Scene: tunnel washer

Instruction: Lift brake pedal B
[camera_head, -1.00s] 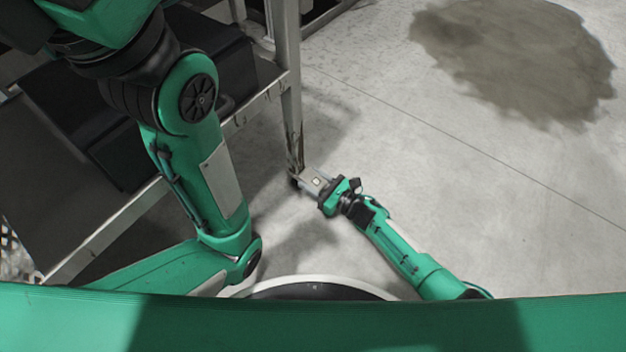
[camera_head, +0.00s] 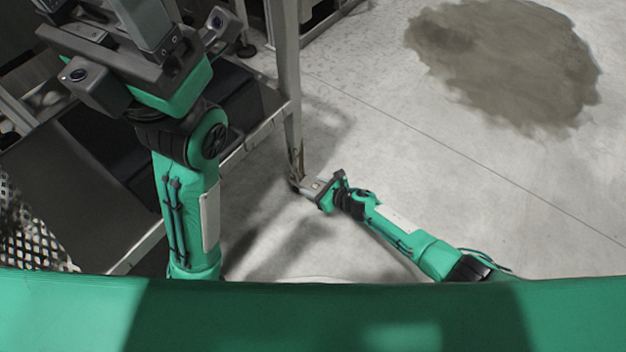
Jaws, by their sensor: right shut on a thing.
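My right gripper (camera_head: 299,187) is low by the floor at the foot of a metal frame's near corner leg (camera_head: 293,140). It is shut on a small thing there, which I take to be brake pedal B. The jaws hide most of it, so its shape and tilt cannot be made out. My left gripper (camera_head: 150,22) is at the upper left, above the frame. Its fingers run towards the top edge and their tips are not clear, so I cannot tell whether it is open.
The metal frame's rail (camera_head: 255,133) runs along the left, with dark panels (camera_head: 75,130) behind it. A perforated metal sheet (camera_head: 28,232) is at the far left. Bare concrete floor (camera_head: 430,150) with a dark stain (camera_head: 510,60) is free on the right.

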